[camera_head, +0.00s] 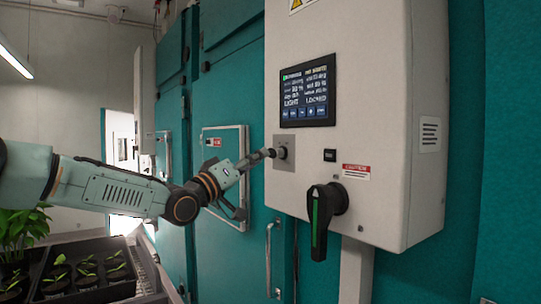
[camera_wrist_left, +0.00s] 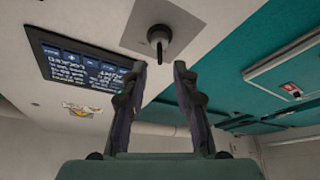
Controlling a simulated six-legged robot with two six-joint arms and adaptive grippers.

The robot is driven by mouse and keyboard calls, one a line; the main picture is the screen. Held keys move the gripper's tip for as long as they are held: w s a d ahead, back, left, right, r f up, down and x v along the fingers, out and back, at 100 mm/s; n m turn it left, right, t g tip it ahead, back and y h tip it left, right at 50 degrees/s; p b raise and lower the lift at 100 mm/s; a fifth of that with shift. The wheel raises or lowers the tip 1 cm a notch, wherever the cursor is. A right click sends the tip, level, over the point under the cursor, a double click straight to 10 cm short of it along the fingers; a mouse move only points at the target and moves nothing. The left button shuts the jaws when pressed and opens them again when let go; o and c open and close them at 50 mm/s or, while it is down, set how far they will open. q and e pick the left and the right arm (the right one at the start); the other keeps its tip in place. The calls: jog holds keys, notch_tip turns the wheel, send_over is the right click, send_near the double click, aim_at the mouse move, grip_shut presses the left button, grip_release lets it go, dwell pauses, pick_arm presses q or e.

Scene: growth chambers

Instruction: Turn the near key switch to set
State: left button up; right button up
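The near key switch is a dark round switch with a small tab, on a square grey plate (camera_head: 283,153) on the white control box (camera_head: 350,110). In the left wrist view the key switch (camera_wrist_left: 160,36) sits just beyond and between the fingertips. My left gripper (camera_head: 264,155) points at the switch from the left, its tips close to the plate. Contact with the switch cannot be told. My right gripper is not in view.
A lit screen (camera_head: 308,92) is above the switch. A black rotary handle with a green stripe (camera_head: 318,222) sticks out below right. A framed panel (camera_head: 225,180) is on the teal chamber behind my arm. Seedling trays (camera_head: 118,292) stand at lower left.

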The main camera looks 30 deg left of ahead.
aim_at(271, 149)
pick_arm(q)
jog(key=p+x, duration=0.1)
jog(key=x, duration=0.4)
jog(key=shift+w+p, duration=0.3)
jog(key=shift+d+r, duration=0.15)
jog(key=shift+d, duration=0.05)
jog(key=shift+c, duration=0.5)
jog(key=shift+w+a, duration=0.1)
grip_shut()
